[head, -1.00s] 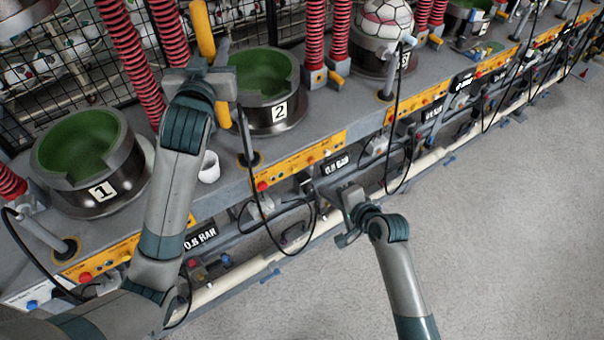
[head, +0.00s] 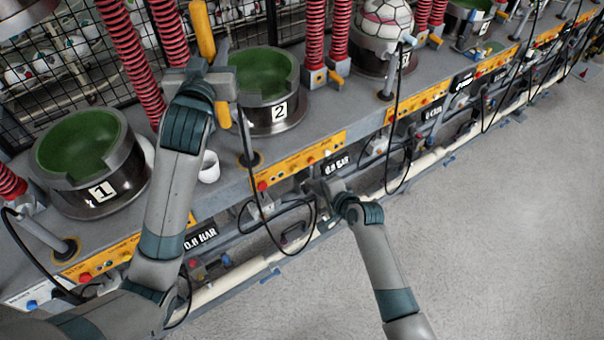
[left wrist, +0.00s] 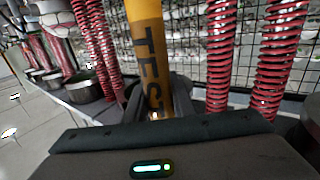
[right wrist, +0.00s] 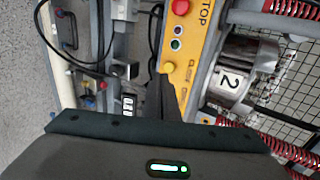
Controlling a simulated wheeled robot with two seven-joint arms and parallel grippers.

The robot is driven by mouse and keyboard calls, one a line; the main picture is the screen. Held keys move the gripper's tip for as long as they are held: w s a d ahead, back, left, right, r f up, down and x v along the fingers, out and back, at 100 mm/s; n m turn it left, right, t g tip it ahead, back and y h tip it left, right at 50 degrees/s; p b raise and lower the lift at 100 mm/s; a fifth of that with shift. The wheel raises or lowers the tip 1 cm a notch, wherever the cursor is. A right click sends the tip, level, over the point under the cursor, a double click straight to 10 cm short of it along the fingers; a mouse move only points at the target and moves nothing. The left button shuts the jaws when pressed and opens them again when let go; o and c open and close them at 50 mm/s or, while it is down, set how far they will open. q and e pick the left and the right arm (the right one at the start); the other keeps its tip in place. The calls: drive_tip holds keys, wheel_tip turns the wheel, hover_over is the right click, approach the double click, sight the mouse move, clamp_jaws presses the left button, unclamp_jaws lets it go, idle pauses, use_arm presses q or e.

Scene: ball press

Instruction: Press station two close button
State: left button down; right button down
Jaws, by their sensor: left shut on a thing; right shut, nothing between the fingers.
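Station two's mould, marked 2 (head: 268,90), stands open and green inside on the bench. Its yellow button panel (head: 318,152) runs along the bench's front edge. My left gripper (head: 205,82) is shut on the yellow TEST handle (left wrist: 150,55).
Black cables (head: 268,225) hang before the bench. A pale pipe (head: 225,283) runs along its base. The floor (head: 500,230) at right is clear.

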sight(296, 171)
drive_tip(key=w+a, duration=0.1)
drive_tip(key=w+a+f, duration=0.1)
drive_tip(key=w, duration=0.1)
drive_tip(key=w+a, duration=0.1)
drive_tip(key=w, duration=0.1)
drive_tip(key=shift+a+f, duration=0.15)
drive_tip(key=shift+a, duration=0.05)
